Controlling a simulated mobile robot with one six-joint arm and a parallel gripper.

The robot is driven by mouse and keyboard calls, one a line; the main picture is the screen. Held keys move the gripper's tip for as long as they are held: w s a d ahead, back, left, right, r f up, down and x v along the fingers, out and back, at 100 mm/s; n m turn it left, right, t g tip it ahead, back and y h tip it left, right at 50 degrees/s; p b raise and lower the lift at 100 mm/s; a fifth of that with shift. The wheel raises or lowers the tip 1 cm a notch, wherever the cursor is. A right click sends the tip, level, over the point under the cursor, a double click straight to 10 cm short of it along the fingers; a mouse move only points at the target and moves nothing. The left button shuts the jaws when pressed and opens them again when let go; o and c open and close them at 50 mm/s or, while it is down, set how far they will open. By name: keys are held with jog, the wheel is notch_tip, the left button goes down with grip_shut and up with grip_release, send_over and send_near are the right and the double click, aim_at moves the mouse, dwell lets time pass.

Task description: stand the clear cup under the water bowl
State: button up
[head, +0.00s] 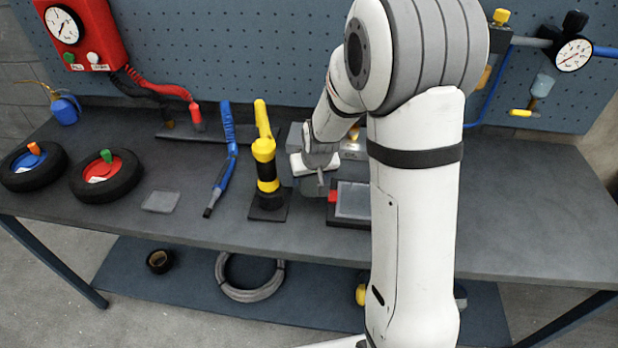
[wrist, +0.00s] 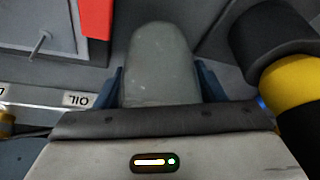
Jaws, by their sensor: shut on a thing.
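My gripper (head: 318,178) is over the middle of the bench, partly behind my own arm in the head view. In the wrist view its blue fingers (wrist: 160,84) are shut on the clear cup (wrist: 160,60), which looks grey-green and see-through. In the head view only a small greenish part of the cup (head: 312,189) shows below the gripper. Whether it touches the bench I cannot tell. The water bowl (head: 543,85) is a clear bluish bowl hanging below the pipework at the far right, near a round gauge (head: 573,54). My gripper is well to its left.
A yellow and black tool (head: 265,165) stands close left of my gripper; it also shows in the wrist view (wrist: 292,85). A dark case with a grey panel (head: 354,200) and a red part lies close right. A yellow-handled fitting (head: 522,112) sits below the bowl. The right bench top (head: 530,215) looks clear.

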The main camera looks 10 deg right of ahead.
jog(key=shift+f, duration=0.45)
jog(key=shift+f, duration=0.15)
jog(key=o, duration=0.7)
